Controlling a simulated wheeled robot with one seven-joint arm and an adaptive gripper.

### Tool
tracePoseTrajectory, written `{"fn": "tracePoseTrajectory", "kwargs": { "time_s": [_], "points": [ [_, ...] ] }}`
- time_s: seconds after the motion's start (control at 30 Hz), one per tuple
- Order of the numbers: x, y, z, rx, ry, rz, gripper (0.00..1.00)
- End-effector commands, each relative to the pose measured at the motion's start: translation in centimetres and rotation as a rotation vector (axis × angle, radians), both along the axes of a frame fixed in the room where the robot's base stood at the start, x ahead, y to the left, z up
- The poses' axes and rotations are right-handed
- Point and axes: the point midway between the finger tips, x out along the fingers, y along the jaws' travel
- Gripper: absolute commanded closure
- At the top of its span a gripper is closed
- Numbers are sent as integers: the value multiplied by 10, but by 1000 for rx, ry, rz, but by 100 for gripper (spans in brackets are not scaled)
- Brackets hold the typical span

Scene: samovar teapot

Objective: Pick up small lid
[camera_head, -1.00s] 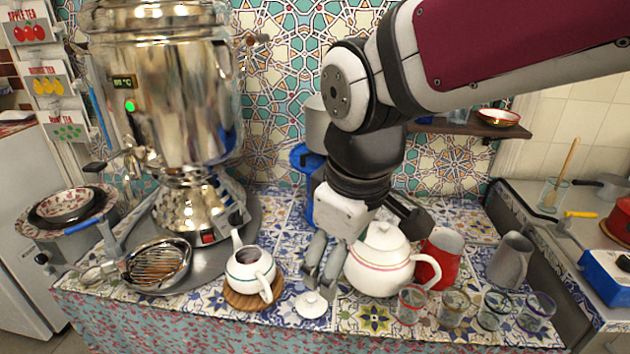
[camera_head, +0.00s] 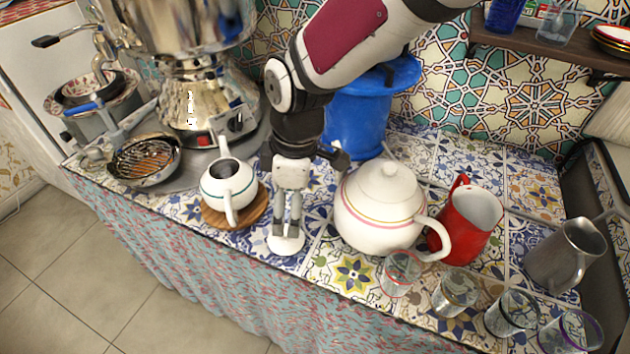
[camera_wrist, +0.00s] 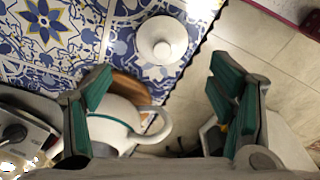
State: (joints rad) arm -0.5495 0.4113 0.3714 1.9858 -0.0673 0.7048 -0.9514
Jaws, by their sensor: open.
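The small lid (camera_head: 287,241) is white and round with a knob, lying on the tiled table near its front edge. It also shows in the wrist view (camera_wrist: 162,41), flat on the tiles and ahead of the fingertips. My gripper (camera_head: 287,222) points down just above and behind the lid in the head view. The small white teapot (camera_head: 229,184), without a lid, stands on a round wooden coaster (camera_head: 252,212) left of my gripper.
A large white teapot (camera_head: 378,212) stands close on the right of my gripper, with a red pitcher (camera_head: 469,222) beyond it. Several glasses stand along the front edge at right. A big samovar (camera_head: 200,105) and a strainer bowl (camera_head: 147,160) are at left.

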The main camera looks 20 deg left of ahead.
Motion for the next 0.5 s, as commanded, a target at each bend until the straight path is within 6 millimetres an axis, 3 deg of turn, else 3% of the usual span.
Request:
{"fn": "tracePoseTrajectory", "kwargs": {
  "time_s": [0.13, 0.5],
  "points": [
    [-2, 2, -27, -2, 3, -2, 24],
    [-4, 6, -59, -3, 1, -2, 24]
  ]
}}
